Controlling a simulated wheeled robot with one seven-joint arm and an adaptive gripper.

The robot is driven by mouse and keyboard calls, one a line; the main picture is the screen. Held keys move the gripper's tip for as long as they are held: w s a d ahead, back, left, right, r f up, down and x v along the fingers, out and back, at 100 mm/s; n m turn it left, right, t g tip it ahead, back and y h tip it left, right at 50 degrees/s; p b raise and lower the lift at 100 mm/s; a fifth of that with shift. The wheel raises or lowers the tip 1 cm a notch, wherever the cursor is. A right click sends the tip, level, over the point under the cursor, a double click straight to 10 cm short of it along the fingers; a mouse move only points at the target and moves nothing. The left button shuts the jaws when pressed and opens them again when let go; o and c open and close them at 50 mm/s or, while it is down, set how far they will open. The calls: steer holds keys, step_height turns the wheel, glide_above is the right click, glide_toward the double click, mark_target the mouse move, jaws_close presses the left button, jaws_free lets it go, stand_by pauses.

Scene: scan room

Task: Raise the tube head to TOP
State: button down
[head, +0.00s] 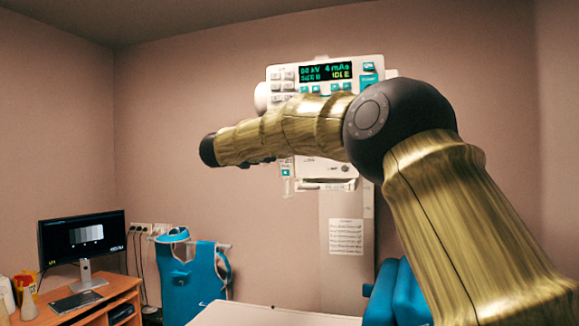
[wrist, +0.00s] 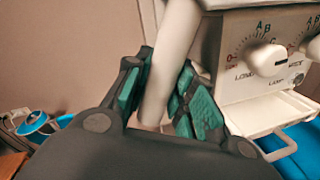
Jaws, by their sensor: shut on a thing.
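The tube head (head: 284,76) is at the middle of the head view, with a lit panel reading IDLE and several teal and white buttons. My arm covers much of its front. In the wrist view its cream collimator box (wrist: 240,82) has dials marked A, B and C. A pale, smooth handle bar (wrist: 172,65) runs steeply up beside the box. My gripper (wrist: 167,80) is shut around this bar, with a green pad on each side. In the head view my gripper is not clearly visible behind my arm. No TOP mark is readable.
A grey column (head: 345,285) with a paper sheet stands below the tube head. A pale table top (head: 260,315) and blue padding (head: 398,290) are low in front. A desk with a monitor (head: 82,238) and a blue apron on a stand (head: 192,285) are at left.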

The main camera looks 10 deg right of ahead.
steer(key=r, duration=0.3)
steer(key=shift+a+r, duration=0.35)
steer(key=shift+r, duration=0.35)
steer(key=shift+f, duration=0.1)
steer(key=c, duration=1.5)
jaws_free()
steer(key=o, duration=0.3)
steer(key=shift+d, duration=0.55)
steer(key=v, duration=1.2)
steer(key=shift+a, duration=0.15)
